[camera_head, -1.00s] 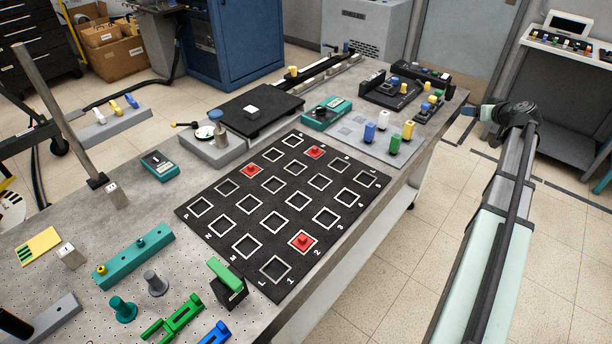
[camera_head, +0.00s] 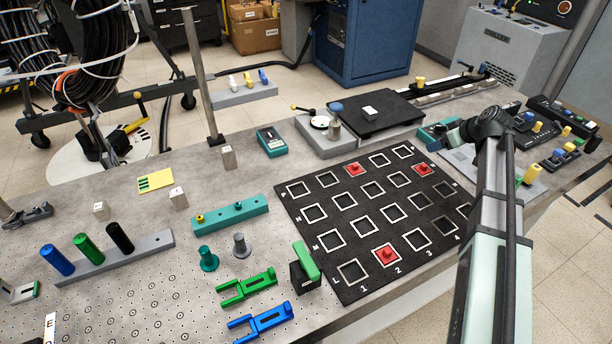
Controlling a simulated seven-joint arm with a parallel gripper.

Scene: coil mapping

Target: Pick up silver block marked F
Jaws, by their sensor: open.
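Small silver blocks with dark marks stand on the bench at left in the head view. One silver block (camera_head: 179,198) stands beside the yellow card, another (camera_head: 101,210) is to its left, and a third (camera_head: 228,157) stands by the metal post. Their letters are too small to read, so I cannot tell which one is F. My arm rises along the right side. My gripper (camera_head: 445,134) is at its far end, empty and far to the right of these blocks. It is open, though its fingers are hard to make out.
A black grid board (camera_head: 325,235) with red pegged pieces fills the bench's middle. A teal bar (camera_head: 232,216), a green-topped black block (camera_head: 305,265), green and blue forks, and a rack of coloured cylinders (camera_head: 120,258) crowd the front left. A metal post (camera_head: 197,75) stands behind.

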